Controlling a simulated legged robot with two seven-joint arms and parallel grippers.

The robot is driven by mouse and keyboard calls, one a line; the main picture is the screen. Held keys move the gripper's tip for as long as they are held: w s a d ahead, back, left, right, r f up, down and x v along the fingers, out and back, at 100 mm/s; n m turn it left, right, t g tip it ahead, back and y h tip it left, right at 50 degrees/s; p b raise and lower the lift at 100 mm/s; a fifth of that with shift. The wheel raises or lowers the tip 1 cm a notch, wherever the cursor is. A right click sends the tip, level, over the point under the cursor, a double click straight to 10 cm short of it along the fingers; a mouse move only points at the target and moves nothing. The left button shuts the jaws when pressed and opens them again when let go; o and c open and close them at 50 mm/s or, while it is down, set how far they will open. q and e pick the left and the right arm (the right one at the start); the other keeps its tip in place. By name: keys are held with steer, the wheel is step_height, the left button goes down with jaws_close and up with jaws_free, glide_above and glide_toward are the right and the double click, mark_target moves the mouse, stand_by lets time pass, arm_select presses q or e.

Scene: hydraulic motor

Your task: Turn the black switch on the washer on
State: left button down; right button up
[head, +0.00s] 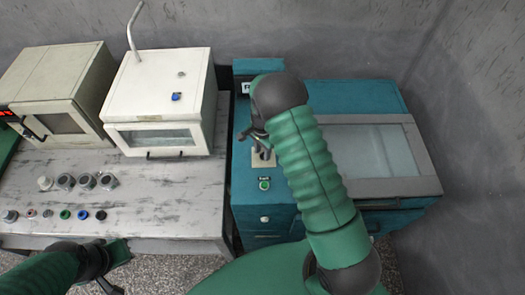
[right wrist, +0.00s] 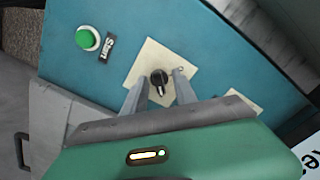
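The washer (head: 355,97) is the teal machine with a grey-framed window lid in the head view. Its black switch (right wrist: 159,80) sits on a cream square plate (right wrist: 150,58) in the right wrist view. My right gripper (right wrist: 157,80) is open, with one finger on each side of the switch and gaps visible between them. In the head view the right gripper (head: 262,142) is over the plate on the washer's left panel, and my arm partly hides it. My left gripper (head: 112,272) is at the lower left, below the bench edge; its fingers are too unclear to judge.
A green start button (right wrist: 88,39) lies beside the switch plate. A grey bench (head: 160,195) with several knobs and buttons stands at left, carrying a white box machine (head: 160,95) and a beige oven (head: 60,90). A grey wall (head: 475,130) closes off the right.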

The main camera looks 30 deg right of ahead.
step_height(320, 180, up, 17)
steer(key=b, duration=0.3)
steer(key=shift+f, duration=0.15)
